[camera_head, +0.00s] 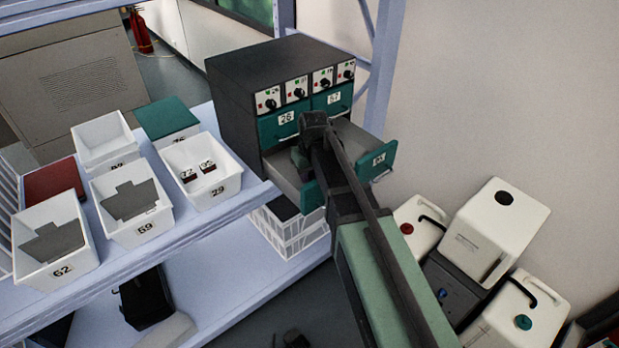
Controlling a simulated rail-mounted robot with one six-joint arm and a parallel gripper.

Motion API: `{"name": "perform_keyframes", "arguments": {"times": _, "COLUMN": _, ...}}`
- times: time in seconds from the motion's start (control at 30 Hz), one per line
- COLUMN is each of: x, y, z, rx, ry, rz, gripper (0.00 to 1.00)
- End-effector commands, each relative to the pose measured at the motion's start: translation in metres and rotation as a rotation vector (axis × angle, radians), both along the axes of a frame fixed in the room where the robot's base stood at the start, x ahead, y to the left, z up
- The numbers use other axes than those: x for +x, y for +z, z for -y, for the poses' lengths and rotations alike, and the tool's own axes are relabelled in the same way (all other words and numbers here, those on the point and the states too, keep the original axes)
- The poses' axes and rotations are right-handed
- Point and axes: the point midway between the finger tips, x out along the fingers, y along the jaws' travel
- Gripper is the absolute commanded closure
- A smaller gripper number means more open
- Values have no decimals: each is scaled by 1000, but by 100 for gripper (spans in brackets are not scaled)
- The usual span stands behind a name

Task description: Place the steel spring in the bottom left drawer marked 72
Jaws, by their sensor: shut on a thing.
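The dark cabinet (232,113) has teal drawers. Its lower left drawer (284,176) is pulled out, with part of its pale interior and teal front showing. Its number is hidden behind my arm. My gripper (300,158) is over this open drawer, seen from behind and above. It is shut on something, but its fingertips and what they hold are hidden. I cannot make out the steel spring anywhere.
The lower right drawer (377,162) is also pulled out, beside my arm. Upper drawers 26 (273,130) and 67 (346,97) are closed. White numbered bins (235,180) stand on the shelf at left. White containers (495,230) stand at right.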

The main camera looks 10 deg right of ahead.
Motion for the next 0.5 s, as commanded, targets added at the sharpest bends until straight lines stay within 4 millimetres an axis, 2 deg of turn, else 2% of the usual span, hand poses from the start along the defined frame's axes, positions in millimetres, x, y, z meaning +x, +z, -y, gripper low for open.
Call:
{"name": "perform_keyframes", "arguments": {"times": 0.17, "x": 0, "y": -4, "z": 0, "rx": 0, "ry": 0, "rz": 0, "gripper": 94}}
{"name": "perform_keyframes", "arguments": {"times": 0.2, "x": 0, "y": -3, "z": 0, "rx": 0, "ry": 0, "rz": 0, "gripper": 67}}
{"name": "perform_keyframes", "arguments": {"times": 0.3, "x": 0, "y": -2, "z": 0, "rx": 0, "ry": 0, "rz": 0, "gripper": 52}}
{"name": "perform_keyframes", "arguments": {"times": 0.37, "x": 0, "y": -2, "z": 0, "rx": 0, "ry": 0, "rz": 0, "gripper": 46}}
{"name": "perform_keyframes", "arguments": {"times": 0.5, "x": 0, "y": -2, "z": 0, "rx": 0, "ry": 0, "rz": 0, "gripper": 46}}
